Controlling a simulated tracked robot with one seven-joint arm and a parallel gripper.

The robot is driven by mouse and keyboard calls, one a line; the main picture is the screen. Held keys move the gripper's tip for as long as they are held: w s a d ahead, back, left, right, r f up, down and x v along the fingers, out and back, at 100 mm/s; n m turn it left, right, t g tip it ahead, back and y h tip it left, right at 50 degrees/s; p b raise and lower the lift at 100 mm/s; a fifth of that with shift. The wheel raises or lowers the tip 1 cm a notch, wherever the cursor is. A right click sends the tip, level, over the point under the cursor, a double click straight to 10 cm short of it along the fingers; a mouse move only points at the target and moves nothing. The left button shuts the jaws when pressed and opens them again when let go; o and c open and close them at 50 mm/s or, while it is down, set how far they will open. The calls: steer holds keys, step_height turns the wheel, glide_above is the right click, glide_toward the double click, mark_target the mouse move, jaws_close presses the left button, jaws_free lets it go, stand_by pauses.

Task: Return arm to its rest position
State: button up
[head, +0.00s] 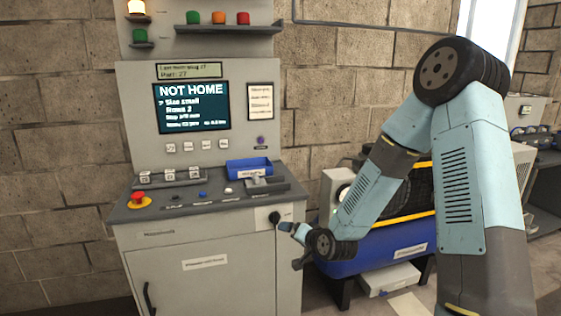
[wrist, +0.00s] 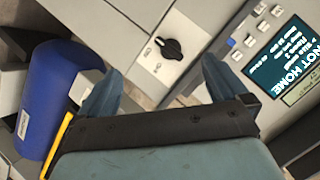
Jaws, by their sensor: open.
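My arm is bent at the right of the head view and reaches down and left. My gripper (head: 288,246) is in front of the right side of the grey control cabinet (head: 220,262). In the wrist view my gripper (wrist: 158,88) has its two blue-grey fingers spread wide with nothing between them. A black rotary knob (head: 274,217) sits on the cabinet's front, close to the fingertips. The knob (wrist: 171,49) also shows in the wrist view, beyond and between the fingers, apart from them. The cabinet's screen (head: 191,106) reads "NOT HOME".
A red emergency button (head: 138,196) and a small blue tray (head: 249,168) are on the console. A blue tank-shaped unit (head: 385,258) with a yellow stripe stands right of the cabinet, behind my forearm. A shelf with coloured lamps (head: 230,29) is above the screen.

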steer(key=s+d+r+n+g+h, duration=0.1)
steer(key=s+d+r+n+h, duration=0.15)
steer(key=s+d+r, duration=0.45)
steer(key=s+d+r+n+g+h, duration=0.1)
steer(key=s+d+r+g+h, duration=0.3)
steer(key=r, duration=0.6)
steer(key=s+d+r, duration=0.3)
steer(key=s+r, duration=0.2)
steer(key=s, duration=0.5)
steer(key=s+d+r, duration=0.4)
steer(key=s+r, duration=0.1)
steer(key=s, duration=0.6)
steer(key=shift+d+r, duration=0.2)
steer(key=shift+d, duration=0.1)
